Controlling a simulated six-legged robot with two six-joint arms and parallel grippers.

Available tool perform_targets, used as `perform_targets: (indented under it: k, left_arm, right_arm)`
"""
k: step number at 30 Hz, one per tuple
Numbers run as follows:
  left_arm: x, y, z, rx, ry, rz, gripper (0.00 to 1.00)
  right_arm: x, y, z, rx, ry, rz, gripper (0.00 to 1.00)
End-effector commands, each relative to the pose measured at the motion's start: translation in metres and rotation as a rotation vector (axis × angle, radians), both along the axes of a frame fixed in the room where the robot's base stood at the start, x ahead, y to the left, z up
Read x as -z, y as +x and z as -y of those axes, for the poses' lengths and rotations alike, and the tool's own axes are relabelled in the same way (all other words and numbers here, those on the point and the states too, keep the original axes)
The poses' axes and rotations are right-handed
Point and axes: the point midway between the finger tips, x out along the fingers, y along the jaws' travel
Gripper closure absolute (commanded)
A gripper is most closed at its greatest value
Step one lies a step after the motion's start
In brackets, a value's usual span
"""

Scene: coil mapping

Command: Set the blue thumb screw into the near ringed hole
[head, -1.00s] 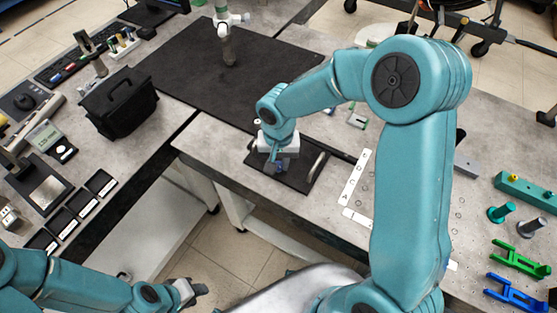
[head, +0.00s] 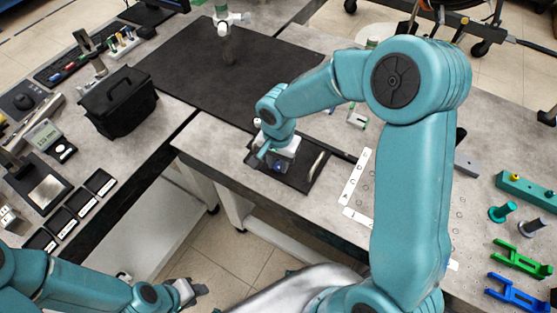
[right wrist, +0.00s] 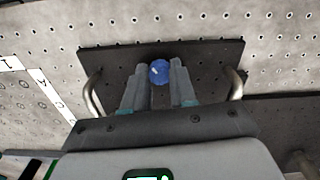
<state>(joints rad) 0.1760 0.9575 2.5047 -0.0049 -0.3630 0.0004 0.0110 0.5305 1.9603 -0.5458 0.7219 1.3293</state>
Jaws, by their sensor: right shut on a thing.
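The blue thumb screw (right wrist: 160,71) shows as a round blue head between the fingertips of my right gripper (right wrist: 160,82) in the right wrist view. That gripper is shut on it. In the head view my right gripper (head: 280,166) is over the dark perforated plate (head: 303,180), which also shows in the right wrist view (right wrist: 215,72). The screw's shank is hidden, and I cannot tell whether it touches the plate. I cannot make out the near ringed hole. My left gripper (head: 191,291) is low at the lower left, away from the bench; its finger gap is unclear.
The plate has two metal bar handles (right wrist: 92,96) (right wrist: 236,84), one on each side of my right fingers. White lettered strips (head: 355,180) lie to its right. A black bag (head: 120,103) stands left. A large dark mat (head: 205,75) lies behind.

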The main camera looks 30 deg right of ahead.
Motion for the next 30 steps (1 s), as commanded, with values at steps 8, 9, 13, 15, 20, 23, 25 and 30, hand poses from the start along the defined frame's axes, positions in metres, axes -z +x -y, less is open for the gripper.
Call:
perform_targets:
  k: [8,9,13,15,20,23,25,30]
  left_arm:
    - [0.0,0.0,0.0,0.0,0.0,0.0,0.63]
    - [0.0,0.0,0.0,0.0,0.0,0.0,0.63]
    - [0.0,0.0,0.0,0.0,0.0,0.0,0.63]
    - [0.0,0.0,0.0,0.0,0.0,0.0,0.63]
    - [0.0,0.0,0.0,0.0,0.0,0.0,0.63]
    - [0.001,0.0,0.0,0.0,0.0,0.0,0.63]
    - [0.001,0.0,0.0,0.0,0.0,0.0,0.63]
    - [0.002,0.0,0.0,0.0,0.0,0.0,0.63]
  right_arm:
    - [0.001,-0.001,0.0,0.055,0.0,-0.004,0.68]
    - [0.001,-0.001,0.0,0.054,0.0,-0.004,0.55]
    - [0.001,-0.001,0.0,0.053,0.0,-0.003,0.44]
    - [0.001,0.0,0.0,0.053,0.0,-0.002,0.44]
    - [-0.002,0.0,0.0,0.053,-0.001,-0.001,0.44]
    - [-0.012,0.001,0.0,0.053,-0.001,0.003,0.44]
    - [-0.026,0.001,0.0,0.053,0.0,0.005,0.44]
    - [-0.071,0.001,0.0,0.052,0.001,0.007,0.44]
